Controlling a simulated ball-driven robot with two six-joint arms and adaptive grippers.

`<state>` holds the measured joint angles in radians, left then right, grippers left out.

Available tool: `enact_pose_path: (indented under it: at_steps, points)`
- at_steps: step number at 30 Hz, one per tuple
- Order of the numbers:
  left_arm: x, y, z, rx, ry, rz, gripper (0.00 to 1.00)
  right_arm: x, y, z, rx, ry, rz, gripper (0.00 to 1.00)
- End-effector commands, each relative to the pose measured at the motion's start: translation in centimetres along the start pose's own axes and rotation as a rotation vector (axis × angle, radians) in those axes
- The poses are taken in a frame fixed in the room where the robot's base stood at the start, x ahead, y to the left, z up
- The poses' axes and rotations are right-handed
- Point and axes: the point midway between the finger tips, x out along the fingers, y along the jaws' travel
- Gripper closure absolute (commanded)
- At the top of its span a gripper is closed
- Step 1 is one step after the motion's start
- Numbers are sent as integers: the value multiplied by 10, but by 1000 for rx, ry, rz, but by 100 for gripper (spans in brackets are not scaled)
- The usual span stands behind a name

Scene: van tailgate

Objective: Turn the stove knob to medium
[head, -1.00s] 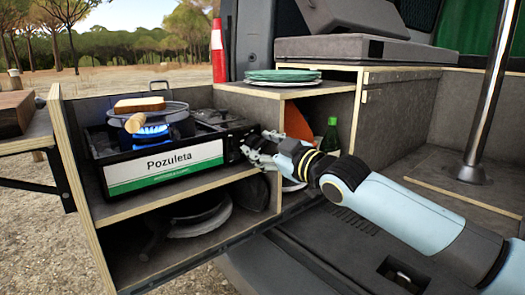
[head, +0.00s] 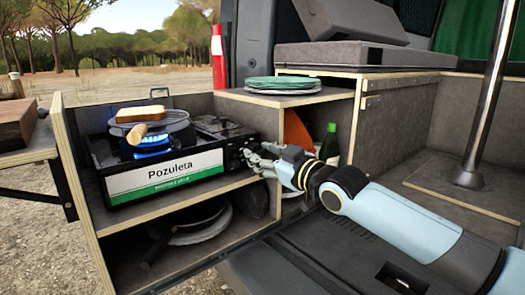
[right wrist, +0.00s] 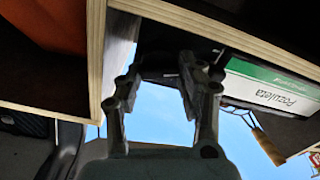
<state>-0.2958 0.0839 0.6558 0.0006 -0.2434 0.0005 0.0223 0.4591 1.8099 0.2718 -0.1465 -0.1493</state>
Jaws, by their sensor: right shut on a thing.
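The black camping stove (head: 205,190) with a white and green "Pozuleta" label stands on the upper shelf of the pull-out unit. A blue flame (head: 150,141) burns under the pan (head: 178,125). My right gripper (head: 249,156) is at the right end of the stove's front, where the control is, and is shut on the stove knob. The fingers and shadow hide the knob, so its setting cannot be read. In the right wrist view the fingers (right wrist: 160,64) reach to the dark stove front, and the label (right wrist: 272,88) shows upside down. My left gripper is out of view.
A slice of bread (head: 141,113) lies over the pan, whose wooden handle (head: 137,134) points forward. Plates (head: 284,84) sit on the cabinet top. A green bottle (head: 329,143) stands in the compartment behind my wrist. Pans (head: 200,224) fill the lower shelf.

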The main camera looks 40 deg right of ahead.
Motion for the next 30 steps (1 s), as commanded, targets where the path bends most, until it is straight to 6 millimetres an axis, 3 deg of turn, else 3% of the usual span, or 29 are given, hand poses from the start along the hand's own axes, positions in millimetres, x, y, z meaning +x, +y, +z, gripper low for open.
enact_pose_path:
  at_steps: [9, 21, 30]
  points:
    - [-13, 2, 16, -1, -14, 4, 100, 0, 2, 0, 297, -3, 1, 95]
    - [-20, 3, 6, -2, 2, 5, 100, 0, 2, 2, 611, -4, 1, 95]
    - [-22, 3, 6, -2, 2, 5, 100, 0, 2, 3, 731, -5, 1, 95]
